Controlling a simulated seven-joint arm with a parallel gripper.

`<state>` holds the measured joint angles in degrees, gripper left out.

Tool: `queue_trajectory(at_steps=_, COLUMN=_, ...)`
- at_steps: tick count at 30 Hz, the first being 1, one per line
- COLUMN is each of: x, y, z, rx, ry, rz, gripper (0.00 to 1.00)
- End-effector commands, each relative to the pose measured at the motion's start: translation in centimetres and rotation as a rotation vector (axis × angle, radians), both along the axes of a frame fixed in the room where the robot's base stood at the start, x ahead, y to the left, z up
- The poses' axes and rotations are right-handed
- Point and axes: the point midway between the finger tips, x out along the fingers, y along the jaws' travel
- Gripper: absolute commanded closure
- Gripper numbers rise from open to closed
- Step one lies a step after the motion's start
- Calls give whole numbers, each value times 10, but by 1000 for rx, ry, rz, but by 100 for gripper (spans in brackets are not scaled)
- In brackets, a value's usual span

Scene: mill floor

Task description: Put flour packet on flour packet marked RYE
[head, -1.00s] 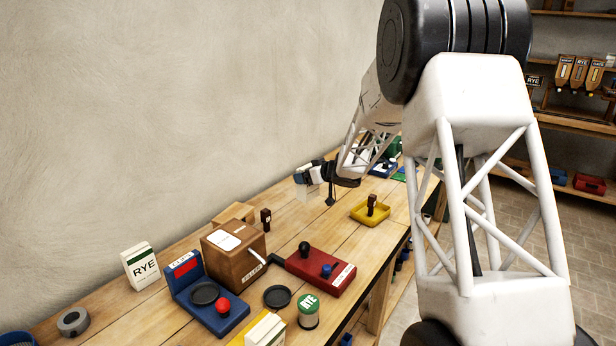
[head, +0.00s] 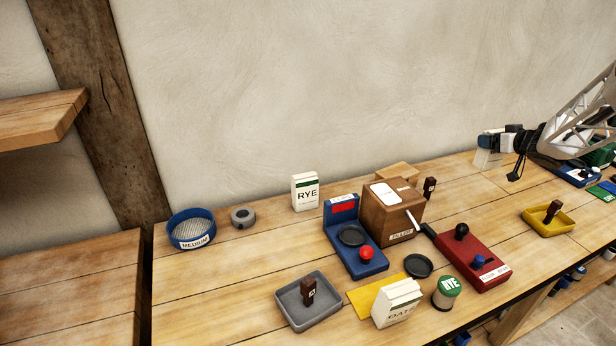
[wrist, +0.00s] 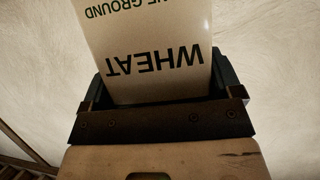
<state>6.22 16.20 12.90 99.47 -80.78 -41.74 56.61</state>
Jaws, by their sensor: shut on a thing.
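My gripper (head: 500,143) is at the right of the head view, near the wall and above the bench. It is shut on a pale flour packet (head: 486,159), which the wrist view shows as marked WHEAT (wrist: 148,35), its letters upside down there. The fingers partly hide the packet. The flour packet marked RYE (head: 305,192) stands upright at the back of the bench, well left of my gripper. It is white with a green band, and its top is clear.
A wooden box (head: 391,212) and a blue scale (head: 355,246) stand right of the RYE packet. An OATS packet (head: 398,303) and a RYE-labelled tin (head: 446,293) are in front. A blue sieve (head: 191,230) and grey ring (head: 243,217) stand left.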

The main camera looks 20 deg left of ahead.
Motion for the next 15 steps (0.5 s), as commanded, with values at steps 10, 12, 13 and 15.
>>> queue_trajectory(at_steps=10, x=0, y=1, z=74, rx=-1, ry=-2, rz=1, gripper=57)
queue_trajectory(at_steps=12, x=-7, y=17, z=70, rx=0, ry=1, rz=25, gripper=57)
queue_trajectory(at_steps=13, x=-9, y=22, z=71, rx=-1, ry=0, rz=33, gripper=57)
queue_trajectory(at_steps=15, x=-14, y=36, z=72, rx=-2, ry=-1, rz=55, gripper=57)
